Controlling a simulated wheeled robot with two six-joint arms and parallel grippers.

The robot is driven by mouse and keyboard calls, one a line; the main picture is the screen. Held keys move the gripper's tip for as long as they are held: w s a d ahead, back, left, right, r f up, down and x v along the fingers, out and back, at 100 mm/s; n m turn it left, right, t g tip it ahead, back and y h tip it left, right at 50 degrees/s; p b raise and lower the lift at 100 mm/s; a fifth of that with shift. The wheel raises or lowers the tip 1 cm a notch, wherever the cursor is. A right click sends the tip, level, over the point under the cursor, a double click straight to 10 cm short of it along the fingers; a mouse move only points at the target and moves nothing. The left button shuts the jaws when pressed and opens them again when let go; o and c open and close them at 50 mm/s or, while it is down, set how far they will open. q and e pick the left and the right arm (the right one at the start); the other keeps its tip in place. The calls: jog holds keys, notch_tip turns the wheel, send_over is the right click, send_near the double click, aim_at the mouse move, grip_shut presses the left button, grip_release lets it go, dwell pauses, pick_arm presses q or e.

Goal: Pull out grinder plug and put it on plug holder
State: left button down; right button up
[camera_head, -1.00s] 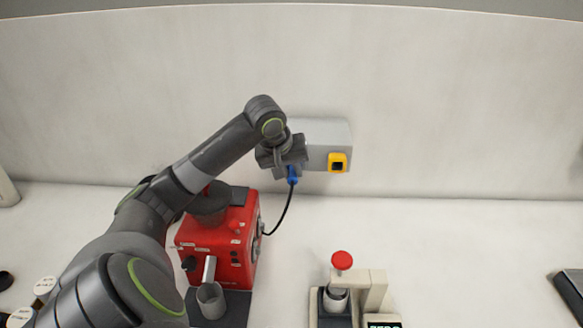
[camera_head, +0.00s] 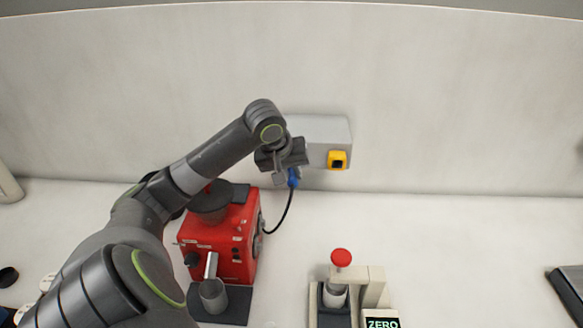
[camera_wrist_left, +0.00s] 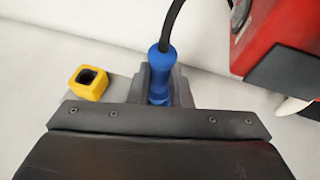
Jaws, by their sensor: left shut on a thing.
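The grinder plug (camera_head: 293,178) is blue with a black cable that runs down to the red grinder (camera_head: 235,240). My left gripper (camera_head: 286,172) is shut on the plug, just in front of the grey wall box (camera_head: 318,132). In the left wrist view the blue plug (camera_wrist_left: 160,72) sits between the fingers (camera_wrist_left: 160,88) with its cable leading up. The plug's front end is hidden, so I cannot tell whether it is still in a socket. A yellow square piece with a dark opening (camera_head: 337,160) is on the box's right side; it may be the plug holder. My right gripper is not in view.
A metal cup (camera_head: 213,296) is at the grinder's front. A dark object (camera_head: 568,292) lies at the right edge. The counter right of the box is clear.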

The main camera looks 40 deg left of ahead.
aim_at(292, 183)
pick_arm(q)
jog(key=shift+s+d+p, duration=1.05)
jog(key=shift+s+p, duration=0.05)
jog(key=shift+s, duration=0.2)
jog(key=s+d+p, duration=0.2)
jog(key=s, duration=0.1)
jog(key=shift+d+p, duration=0.3)
jog(key=shift+p, duration=0.1)
